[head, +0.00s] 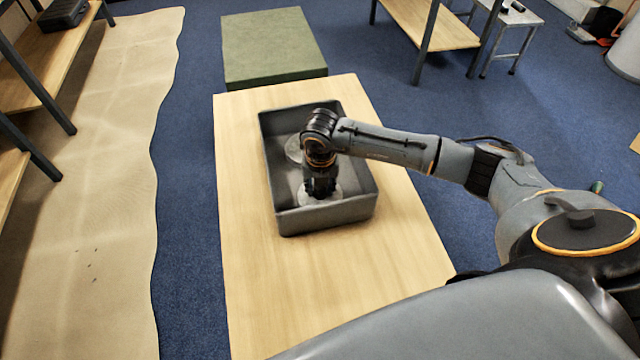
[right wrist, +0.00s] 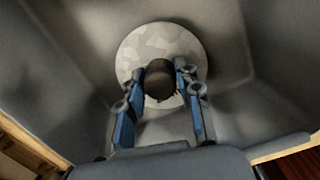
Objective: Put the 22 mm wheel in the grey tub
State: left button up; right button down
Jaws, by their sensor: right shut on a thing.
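The grey tub (head: 345,214) stands on the wooden table, open at the top. My right gripper (head: 320,188) reaches down inside it, near its front part. In the right wrist view the fingers (right wrist: 162,74) are shut on the dark knob of a pale, mottled round wheel (right wrist: 140,48). The wheel's pale rim (head: 336,193) shows below the gripper in the head view, low in the tub. I cannot tell whether it touches the tub floor, and no size mark is readable. My left gripper is not in view.
A second grey disc (head: 293,148) lies in the back left part of the tub, partly hidden by my wrist. The wooden table (head: 270,290) is otherwise clear. A green block (head: 265,45) stands behind it. Shelving (head: 435,25) stands farther back.

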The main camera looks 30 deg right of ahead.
aim_at(320, 191)
jog(key=c, duration=0.9)
grip_release()
jog(key=r, duration=0.4)
jog(key=s+r+b, duration=0.1)
jog(key=r, duration=0.3)
jog(key=r+b, duration=0.1)
jog(key=r, duration=0.3)
jog(key=shift+s+a, duration=0.15)
jog(key=shift+a, duration=0.15)
